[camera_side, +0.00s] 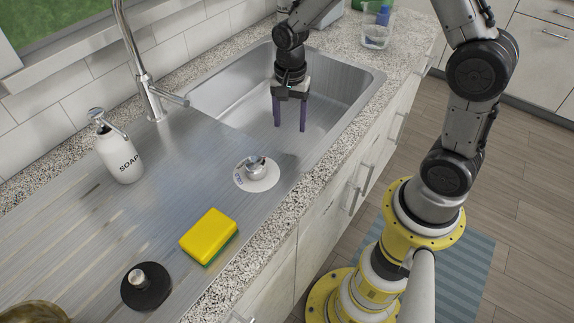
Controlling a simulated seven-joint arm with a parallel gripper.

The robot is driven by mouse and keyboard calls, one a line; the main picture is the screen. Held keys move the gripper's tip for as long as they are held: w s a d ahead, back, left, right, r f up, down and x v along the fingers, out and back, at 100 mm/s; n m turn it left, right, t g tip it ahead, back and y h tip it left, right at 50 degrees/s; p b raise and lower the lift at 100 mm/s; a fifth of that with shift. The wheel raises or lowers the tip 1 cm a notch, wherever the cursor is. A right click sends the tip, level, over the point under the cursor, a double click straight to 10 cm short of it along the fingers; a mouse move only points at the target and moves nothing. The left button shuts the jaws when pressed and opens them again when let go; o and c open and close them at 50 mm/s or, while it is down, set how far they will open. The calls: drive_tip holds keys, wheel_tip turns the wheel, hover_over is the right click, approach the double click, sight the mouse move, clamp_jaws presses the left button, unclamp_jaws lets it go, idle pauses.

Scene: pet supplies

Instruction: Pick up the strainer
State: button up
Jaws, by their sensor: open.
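A pale round disc with a shiny metal knob and small dark marks on its rim (257,173) lies on the steel drainboard beside the sink basin; it looks like the strainer. A black round disc with a metal knob (147,287) lies nearer the front left; I cannot tell for sure which of the two is the strainer. My gripper (290,126) points down over the sink basin, its two purple fingers apart and empty. It is above and to the right of the pale disc, not touching it.
A yellow sponge with a green underside (210,234) lies between the two discs. A white soap bottle (119,158) and a tall faucet (146,82) stand along the back. The sink basin (345,82) is open at right. A clear container (375,38) stands beyond it.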

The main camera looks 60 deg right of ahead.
wheel_tip(320, 180, down, 8)
drive_tip(key=shift+r, duration=0.1)
drive_tip(key=shift+w+a+f, duration=0.1)
drive_tip(key=shift+w+f, duration=0.1)
drive_tip(key=shift+f, duration=1.15)
drive_tip(key=shift+w+f, duration=0.2)
drive_tip(key=shift+f, duration=1.15)
clamp_jaws()
